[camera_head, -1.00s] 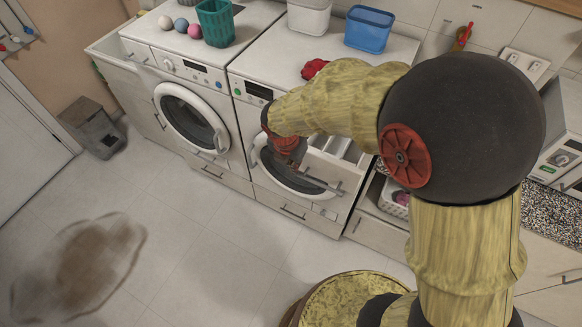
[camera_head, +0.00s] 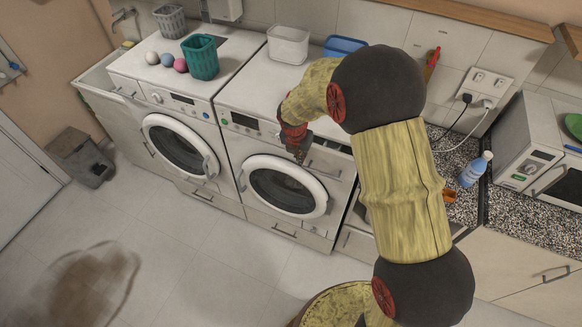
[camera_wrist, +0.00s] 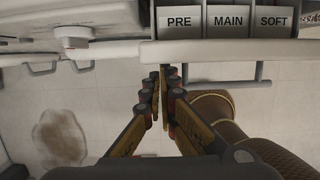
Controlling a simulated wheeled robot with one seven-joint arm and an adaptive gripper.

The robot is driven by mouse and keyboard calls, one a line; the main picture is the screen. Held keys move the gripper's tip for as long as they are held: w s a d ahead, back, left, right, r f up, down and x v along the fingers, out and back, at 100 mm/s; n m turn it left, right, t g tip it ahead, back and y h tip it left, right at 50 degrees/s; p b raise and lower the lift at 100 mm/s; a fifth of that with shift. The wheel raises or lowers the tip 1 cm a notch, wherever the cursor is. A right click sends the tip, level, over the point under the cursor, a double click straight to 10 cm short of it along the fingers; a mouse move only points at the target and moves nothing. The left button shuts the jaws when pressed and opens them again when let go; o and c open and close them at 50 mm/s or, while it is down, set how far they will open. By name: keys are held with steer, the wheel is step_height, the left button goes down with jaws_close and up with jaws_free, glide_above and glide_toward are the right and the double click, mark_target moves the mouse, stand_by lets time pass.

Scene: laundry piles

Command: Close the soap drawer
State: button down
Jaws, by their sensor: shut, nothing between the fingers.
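The soap drawer (camera_head: 328,165) is at the upper right of the right-hand washing machine (camera_head: 232,100). In the wrist view the drawer (camera_wrist: 230,48) is partly out, with its PRE, MAIN and SOFT compartments showing behind its pale front. Its bar handle (camera_wrist: 215,83) runs along that front. My gripper (camera_head: 301,157) is shut and empty at the left part of the drawer front. In the wrist view its fingertips (camera_wrist: 165,70) are together by the left end of the handle. I cannot tell if they touch the front.
The round door (camera_head: 287,188) of this machine is closed, below the gripper. A second washer (camera_head: 180,145) stands to the left, with a teal basket (camera_head: 201,58) on top. A counter with a blue-white bottle (camera_head: 475,169) is to the right.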

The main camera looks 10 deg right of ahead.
steer(key=shift+w+d+p, duration=0.35)
steer(key=shift+w+d, duration=0.35)
steer(key=shift+w, duration=0.3)
steer(key=shift+w+d+p, duration=0.3)
steer(key=shift+w+d, duration=0.4)
steer(key=shift+w, duration=0.25)
